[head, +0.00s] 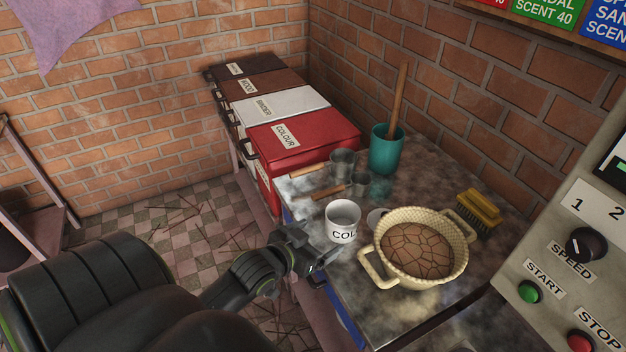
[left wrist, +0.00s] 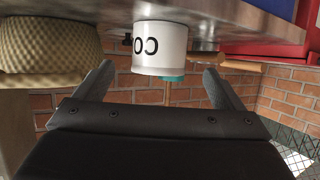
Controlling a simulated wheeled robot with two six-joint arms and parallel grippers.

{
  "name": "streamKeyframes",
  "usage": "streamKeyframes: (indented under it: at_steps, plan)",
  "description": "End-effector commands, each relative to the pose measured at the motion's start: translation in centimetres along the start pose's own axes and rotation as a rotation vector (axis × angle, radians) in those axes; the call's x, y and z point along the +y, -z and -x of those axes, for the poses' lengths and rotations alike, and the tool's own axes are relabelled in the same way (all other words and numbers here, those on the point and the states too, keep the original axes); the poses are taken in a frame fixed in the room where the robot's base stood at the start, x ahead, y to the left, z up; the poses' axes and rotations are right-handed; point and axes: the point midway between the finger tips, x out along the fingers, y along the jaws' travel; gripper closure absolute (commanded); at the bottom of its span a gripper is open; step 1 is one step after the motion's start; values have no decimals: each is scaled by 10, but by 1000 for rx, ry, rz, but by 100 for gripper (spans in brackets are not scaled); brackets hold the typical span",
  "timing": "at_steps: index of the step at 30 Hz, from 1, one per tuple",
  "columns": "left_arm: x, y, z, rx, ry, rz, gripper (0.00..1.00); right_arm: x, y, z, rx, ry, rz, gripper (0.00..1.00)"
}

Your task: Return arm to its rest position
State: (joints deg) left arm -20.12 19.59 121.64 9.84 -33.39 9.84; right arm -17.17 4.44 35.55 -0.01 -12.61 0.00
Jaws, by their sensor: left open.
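My left gripper (head: 322,262) is at the front edge of the worktable, close to a white cup (head: 343,222) with black lettering. In the left wrist view, which appears upside down, the two fingers of my left gripper (left wrist: 160,85) are spread with nothing between them. The white cup (left wrist: 160,45) stands just beyond the fingertips in that view, upright on the table. I cannot tell whether a finger touches it. My right gripper is not in view.
A cream basket-like bowl (head: 462,248) with brown cracked contents stands right of the cup. Metal scoops (head: 342,163), a teal pot (head: 387,150) with a wooden stick and a yellow brush (head: 479,208) lie behind. Lidded bins (head: 305,138) line the wall. A control panel (head: 570,255) stands right.

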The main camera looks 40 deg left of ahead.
Motion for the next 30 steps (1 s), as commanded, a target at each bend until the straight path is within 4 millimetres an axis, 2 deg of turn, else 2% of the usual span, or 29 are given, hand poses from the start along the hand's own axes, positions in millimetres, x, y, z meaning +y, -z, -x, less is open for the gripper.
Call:
streamKeyframes:
  at_steps: [6,23,26,30]
  plan:
    - [0,0,12,0,0,-1,10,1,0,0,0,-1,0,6]
    - [0,0,12,-3,1,-1,10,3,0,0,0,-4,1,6]
    - [2,-7,16,-38,9,-3,10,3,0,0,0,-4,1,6]
    - [6,-31,35,-179,42,-16,10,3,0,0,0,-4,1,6]
